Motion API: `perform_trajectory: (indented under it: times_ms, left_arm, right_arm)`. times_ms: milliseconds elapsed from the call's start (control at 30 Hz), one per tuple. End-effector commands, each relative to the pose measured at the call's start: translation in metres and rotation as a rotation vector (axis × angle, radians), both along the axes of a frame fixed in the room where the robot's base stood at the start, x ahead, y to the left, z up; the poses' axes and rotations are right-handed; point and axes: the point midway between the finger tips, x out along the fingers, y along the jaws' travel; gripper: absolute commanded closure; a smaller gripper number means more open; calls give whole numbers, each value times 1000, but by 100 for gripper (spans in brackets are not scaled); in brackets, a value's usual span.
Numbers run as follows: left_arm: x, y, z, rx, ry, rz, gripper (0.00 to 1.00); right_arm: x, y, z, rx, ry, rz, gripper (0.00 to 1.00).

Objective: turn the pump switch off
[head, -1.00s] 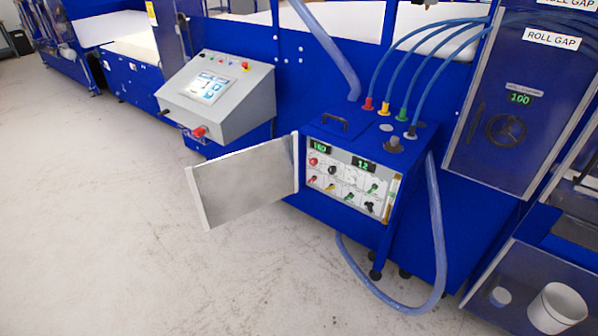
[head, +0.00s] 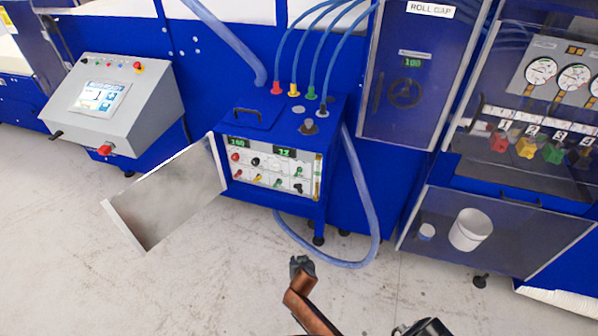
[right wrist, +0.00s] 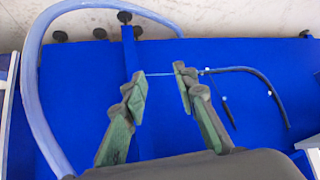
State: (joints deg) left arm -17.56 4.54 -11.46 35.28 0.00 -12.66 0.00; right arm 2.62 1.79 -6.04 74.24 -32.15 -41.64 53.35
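The blue pump unit (head: 262,205) stands in the middle of the head view. Its door (head: 165,198) hangs open to the left and bares a control panel (head: 268,169). The panel has two green displays, a red knob (head: 235,157), a black knob (head: 255,161) and several green, yellow and dark knobs. The labels are too small to read, so I cannot tell which is the pump switch. My right gripper (head: 302,266) is in front of and below the panel, apart from it. In the right wrist view this gripper (right wrist: 160,88) is open and empty. My left gripper is out of view.
A blue hose (head: 374,235) loops from the unit's right side to the floor. A grey console (head: 110,105) stands at left. At right are a roll gap cabinet (head: 408,70) and a clear-fronted compartment with a white bucket (head: 470,230). The floor in front is clear.

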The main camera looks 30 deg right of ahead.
Motion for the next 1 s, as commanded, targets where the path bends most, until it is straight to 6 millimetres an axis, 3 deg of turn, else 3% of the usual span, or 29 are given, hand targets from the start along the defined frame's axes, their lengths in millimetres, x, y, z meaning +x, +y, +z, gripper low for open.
perform_trajectory:
  times_ms: [33, 100, 200, 300, 400, 500, 567, 1000]
  left_arm:
    - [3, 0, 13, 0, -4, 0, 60]
    - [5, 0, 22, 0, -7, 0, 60]
    - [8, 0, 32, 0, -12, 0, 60]
    - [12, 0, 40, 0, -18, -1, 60]
    - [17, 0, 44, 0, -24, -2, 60]
    - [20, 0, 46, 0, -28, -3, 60]
    - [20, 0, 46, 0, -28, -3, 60]
    - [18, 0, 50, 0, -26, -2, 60]
  right_arm:
    - [32, -4, 66, 7, -95, -63, 73]
    - [60, -11, 139, 22, -211, -156, 73]
    - [82, -21, 231, 55, -366, -279, 73]
    - [90, -30, 303, 89, -493, -376, 73]
    - [91, -36, 348, 116, -581, -441, 73]
    - [91, -40, 369, 132, -624, -476, 73]
    - [93, -43, 373, 134, -634, -484, 73]
    - [140, -79, 353, 133, -635, -483, 73]
